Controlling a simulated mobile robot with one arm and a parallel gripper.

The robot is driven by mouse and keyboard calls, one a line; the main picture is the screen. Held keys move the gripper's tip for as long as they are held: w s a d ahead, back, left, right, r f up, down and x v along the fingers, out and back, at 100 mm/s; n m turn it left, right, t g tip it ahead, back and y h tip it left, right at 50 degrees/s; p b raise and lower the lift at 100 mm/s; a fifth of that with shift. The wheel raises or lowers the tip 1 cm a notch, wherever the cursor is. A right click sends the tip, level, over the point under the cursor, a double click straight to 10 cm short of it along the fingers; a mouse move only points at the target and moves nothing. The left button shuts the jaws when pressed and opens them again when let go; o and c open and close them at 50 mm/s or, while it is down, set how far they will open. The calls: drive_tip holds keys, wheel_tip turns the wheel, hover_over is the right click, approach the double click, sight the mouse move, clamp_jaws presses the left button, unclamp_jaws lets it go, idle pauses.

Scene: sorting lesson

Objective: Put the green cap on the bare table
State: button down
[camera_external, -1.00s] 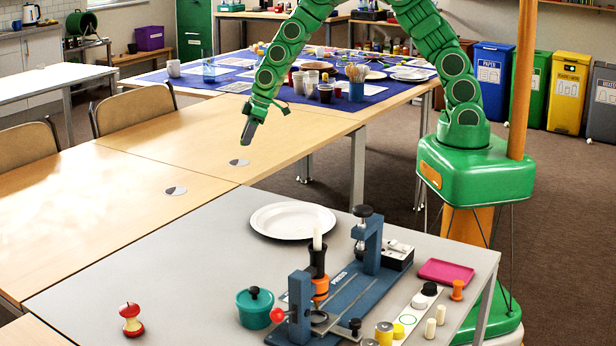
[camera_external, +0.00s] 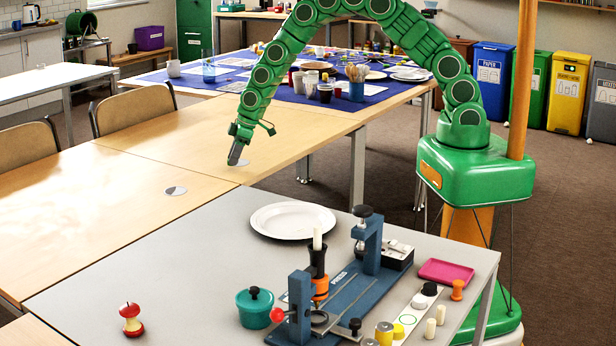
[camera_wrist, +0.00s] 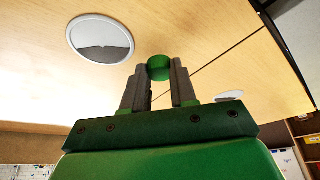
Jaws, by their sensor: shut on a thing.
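My gripper (camera_wrist: 160,82) is shut on a small round green cap (camera_wrist: 159,67), held between the two fingertips in the wrist view. In the external view my gripper (camera_external: 235,160) points down low over the bare wooden table (camera_external: 120,215), close beside a round grey-and-white disc. The cap cannot be made out in the external view. I cannot tell whether it touches the table top.
Two flat round discs lie on the wood, a nearer one (camera_external: 176,190) and a farther one (camera_external: 243,162). The grey table (camera_external: 130,275) in front holds a white plate (camera_external: 292,220), a blue press (camera_external: 345,285) and an apple core (camera_external: 131,320). Wood around the discs is clear.

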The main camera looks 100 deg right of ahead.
drive_tip(key=shift+f, duration=0.8)
drive_tip(key=shift+f, duration=0.1)
drive_tip(key=c, duration=0.9)
unclamp_jaws()
